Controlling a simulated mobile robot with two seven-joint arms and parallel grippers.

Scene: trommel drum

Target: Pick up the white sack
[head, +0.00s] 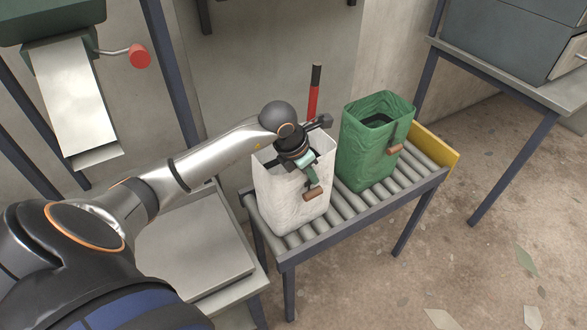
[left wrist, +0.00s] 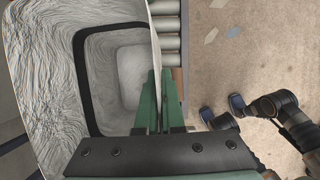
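The white sack (head: 283,195) stands upright and open-topped on the left part of the roller conveyor. A brown handle (head: 314,194) hangs on its front right side. My left gripper (head: 309,172) reaches down at the sack's right-hand rim, above the handle. In the left wrist view its green fingers (left wrist: 158,100) are close together with the sack's rim between them. The sack's open inside (left wrist: 115,75) shows to their left and part of the brown handle (left wrist: 177,80) just to their right. The fingertips are partly hidden.
A green sack (head: 366,150) with a brown handle stands to the right on the conveyor (head: 350,205). A yellow end stop (head: 434,145) closes the right end. A red post (head: 314,95) rises behind. A metal platform (head: 190,250) lies left; open floor is in front.

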